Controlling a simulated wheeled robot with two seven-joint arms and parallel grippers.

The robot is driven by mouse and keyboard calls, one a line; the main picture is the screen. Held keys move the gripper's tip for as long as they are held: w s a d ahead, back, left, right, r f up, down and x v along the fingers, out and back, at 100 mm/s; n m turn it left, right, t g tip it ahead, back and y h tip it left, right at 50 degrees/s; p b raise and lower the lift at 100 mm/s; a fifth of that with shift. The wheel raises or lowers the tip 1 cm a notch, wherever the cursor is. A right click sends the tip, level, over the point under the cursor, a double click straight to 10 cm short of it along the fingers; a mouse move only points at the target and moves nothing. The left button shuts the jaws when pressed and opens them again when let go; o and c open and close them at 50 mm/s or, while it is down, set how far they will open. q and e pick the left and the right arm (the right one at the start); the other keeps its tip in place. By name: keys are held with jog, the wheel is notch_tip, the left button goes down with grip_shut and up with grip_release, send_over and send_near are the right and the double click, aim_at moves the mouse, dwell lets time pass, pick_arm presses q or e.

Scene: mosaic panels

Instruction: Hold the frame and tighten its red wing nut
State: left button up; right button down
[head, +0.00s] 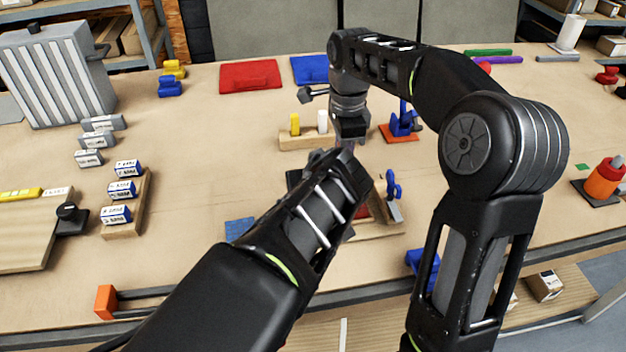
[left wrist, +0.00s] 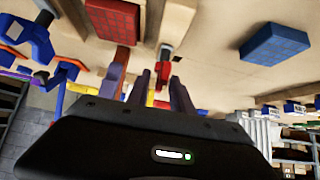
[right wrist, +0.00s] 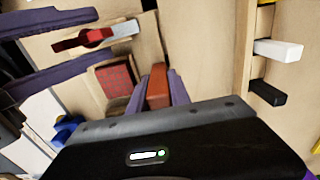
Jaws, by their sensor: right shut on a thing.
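The light wooden frame (head: 385,229) lies on the bench, mostly hidden behind my left arm in the head view. A red mosaic panel (right wrist: 115,75) sits within it. My right gripper (right wrist: 158,75) points down and is shut on a reddish-brown bar (right wrist: 157,90); whether the bar belongs to the frame is not clear. The red wing nut (right wrist: 85,40), beside a grey metal piece (right wrist: 122,29), lies between the spread purple fingers of my left gripper (right wrist: 100,36). It also shows ahead of the fingers in the left wrist view (left wrist: 165,72). My left gripper is open, with no visible grip.
A blue mosaic panel (left wrist: 275,45) lies left of the frame. A blue clamp (head: 393,187) stands close to its right. A wooden block with yellow and white pegs (head: 300,142) is behind it. Small labelled boxes (head: 122,190) stand on the left.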

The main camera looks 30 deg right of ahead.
pick_arm(q)
grip_shut()
jog(key=shift+m+h, duration=0.3)
jog(key=shift+m, duration=0.2)
jog(key=m+h, duration=0.1)
jog(key=m+g+h, duration=0.1)
jog(key=shift+w+a+m+g, duration=0.1)
jog(key=shift+a+m+g, duration=0.05)
jog(key=shift+m+g, duration=0.15)
pick_arm(e)
jog(key=shift+r, duration=0.1)
pick_arm(q)
jog(key=m+g+h, duration=0.1)
jog(key=m, duration=0.1)
jog(key=m+g+h, duration=0.1)
jog(key=m, duration=0.1)
jog(key=shift+f, duration=0.15)
jog(key=m+g+h, duration=0.1)
jog(key=m+g, duration=0.3)
jog(key=m, duration=0.1)
jog(key=m+g, duration=0.4)
jog(key=m, duration=0.1)
jog(key=shift+m, duration=0.3)
